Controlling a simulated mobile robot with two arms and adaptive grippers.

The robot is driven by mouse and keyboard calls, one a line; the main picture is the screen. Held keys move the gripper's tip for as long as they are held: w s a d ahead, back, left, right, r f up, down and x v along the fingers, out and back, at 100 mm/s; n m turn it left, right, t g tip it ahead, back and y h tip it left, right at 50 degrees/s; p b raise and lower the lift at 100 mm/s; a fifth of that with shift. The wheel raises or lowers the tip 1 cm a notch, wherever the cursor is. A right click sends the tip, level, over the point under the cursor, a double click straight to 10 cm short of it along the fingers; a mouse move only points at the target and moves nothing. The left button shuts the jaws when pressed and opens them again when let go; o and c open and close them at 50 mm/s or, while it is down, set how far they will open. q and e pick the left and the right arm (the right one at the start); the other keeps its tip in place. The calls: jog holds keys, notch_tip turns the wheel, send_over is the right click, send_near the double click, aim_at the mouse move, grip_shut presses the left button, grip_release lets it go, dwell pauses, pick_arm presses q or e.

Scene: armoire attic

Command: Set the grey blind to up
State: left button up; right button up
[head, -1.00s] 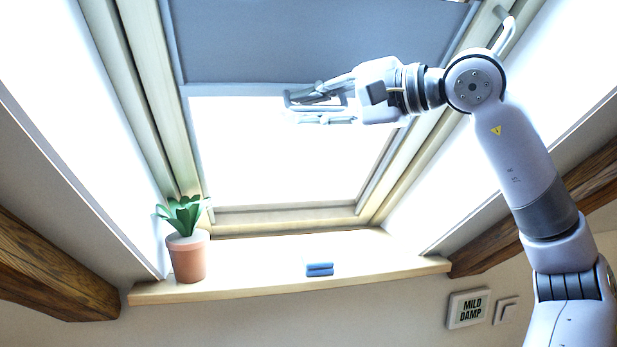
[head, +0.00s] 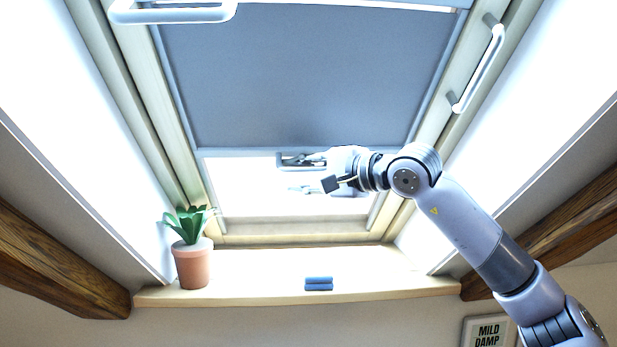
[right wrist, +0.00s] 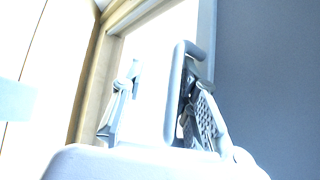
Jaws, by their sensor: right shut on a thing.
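The grey blind (head: 310,75) hangs over the upper part of the skylight, its lower edge below the middle of the opening. Bright window shows beneath it. A small grey loop handle (head: 283,160) sits at the blind's lower edge. My right gripper (head: 297,175) is at this handle, with its arm coming from the lower right. In the right wrist view the loop handle (right wrist: 170,95) stands between the fingers, against the right finger, and the blind (right wrist: 265,80) fills the right side. The exact contact is partly hidden. My left gripper is not in view.
White bar handles show at the top left (head: 175,13) and on the right frame (head: 478,68). A potted plant (head: 192,265) and a blue folded item (head: 318,284) are on the sill (head: 250,295). Wooden beams flank the recess. A sign (head: 487,331) hangs below.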

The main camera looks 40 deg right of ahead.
jog(key=shift+w+d+f, duration=0.3)
jog(key=shift+w+f, duration=0.05)
jog(key=shift+f, duration=0.3)
jog(key=s+d+r+b, duration=0.1)
jog(key=s+r+b, duration=0.1)
jog(key=s+b, duration=0.6)
jog(key=shift+s+r, duration=0.2)
jog(key=shift+s, duration=2.7)
jog(key=shift+d+b, duration=0.15)
jog(key=shift+b, duration=0.15)
